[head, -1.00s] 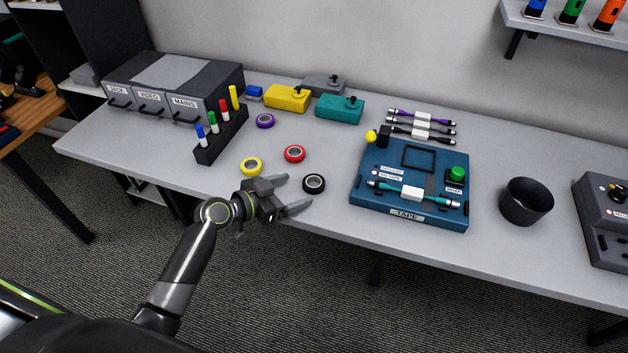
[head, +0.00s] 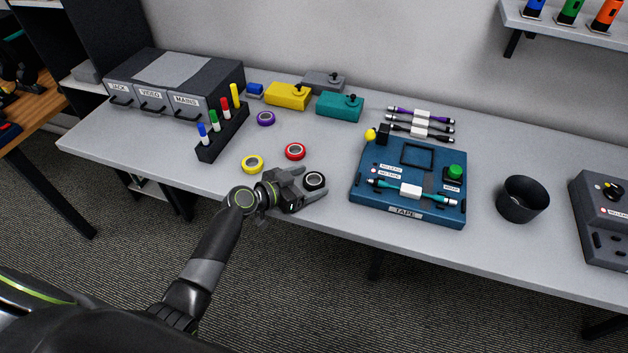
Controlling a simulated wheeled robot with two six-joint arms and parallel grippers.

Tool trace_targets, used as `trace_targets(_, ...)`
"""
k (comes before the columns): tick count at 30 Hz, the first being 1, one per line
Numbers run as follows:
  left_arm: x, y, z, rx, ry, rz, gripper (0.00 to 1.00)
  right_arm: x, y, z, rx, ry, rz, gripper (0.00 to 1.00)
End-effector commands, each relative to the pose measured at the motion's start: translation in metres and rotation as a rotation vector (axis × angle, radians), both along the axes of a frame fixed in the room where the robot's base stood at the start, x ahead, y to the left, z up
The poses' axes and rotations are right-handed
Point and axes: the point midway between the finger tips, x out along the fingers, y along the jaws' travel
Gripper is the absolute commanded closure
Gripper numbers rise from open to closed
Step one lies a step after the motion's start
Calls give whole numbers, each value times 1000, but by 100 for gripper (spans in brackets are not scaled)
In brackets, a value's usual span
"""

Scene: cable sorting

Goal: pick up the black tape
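The black tape (head: 314,181) is a small roll with a pale core, lying on the grey table near its front edge. My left gripper (head: 312,182) is open, with one finger behind the roll and the other in front of it. The roll sits between the fingertips; I cannot tell whether either finger touches it. My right gripper is not in view.
A red tape (head: 295,151), a yellow tape (head: 252,164) and a purple tape (head: 265,118) lie near the gripper. The blue taping machine (head: 363,208) stands to the right, then a black cup (head: 522,200). A marker rack (head: 222,134) stands to the left.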

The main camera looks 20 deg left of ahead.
Motion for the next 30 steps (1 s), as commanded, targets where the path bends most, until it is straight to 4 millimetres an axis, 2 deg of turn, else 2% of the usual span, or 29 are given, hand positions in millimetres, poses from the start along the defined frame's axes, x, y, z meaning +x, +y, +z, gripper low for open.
trace_targets(1,0,0,0,0,0,0,31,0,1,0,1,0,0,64)
trace_targets(10,0,0,0,0,0,0,70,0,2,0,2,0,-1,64)
trace_targets(17,0,0,1,0,-1,0,71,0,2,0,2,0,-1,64)
trace_targets(20,0,0,8,1,-3,0,71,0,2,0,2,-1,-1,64)
trace_targets(23,0,1,22,2,-5,-1,71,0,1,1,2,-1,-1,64)
trace_targets(30,0,0,67,2,-7,-2,71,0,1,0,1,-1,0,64)
